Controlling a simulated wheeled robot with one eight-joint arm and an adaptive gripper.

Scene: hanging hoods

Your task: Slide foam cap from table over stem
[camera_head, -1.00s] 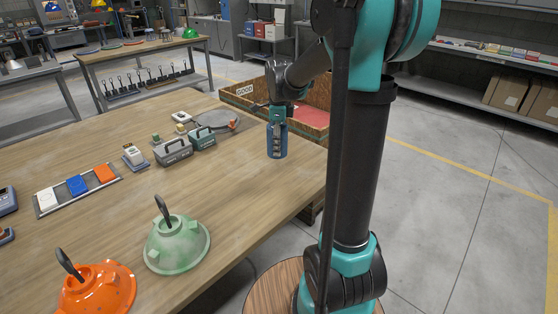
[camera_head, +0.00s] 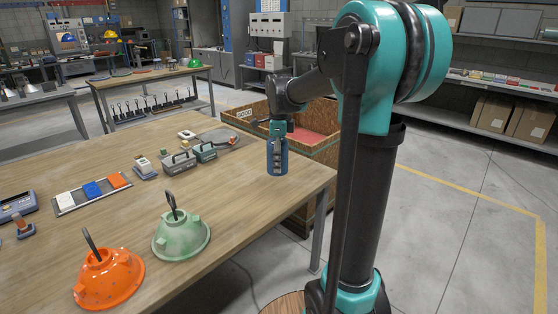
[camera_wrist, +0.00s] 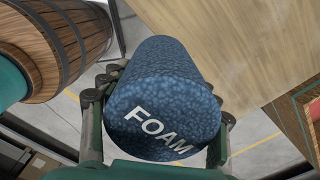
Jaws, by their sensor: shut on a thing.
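The foam cap (camera_wrist: 165,100) is a blue speckled cylinder with "FOAM" in white on the end facing the wrist camera. My gripper (camera_head: 277,152) is shut on it, with fingers on both sides in the wrist view. In the head view the cap (camera_head: 284,163) hangs upright below the gripper near the table's (camera_head: 235,225) right end. A green hood (camera_head: 181,240) and an orange hood (camera_head: 112,282) stand on the table to the left, each with a dark upright hook on top. I cannot tell which part is the stem.
A wooden crate (camera_head: 322,150) stands beyond the right edge. The tabletop between the hoods and the cap is clear.

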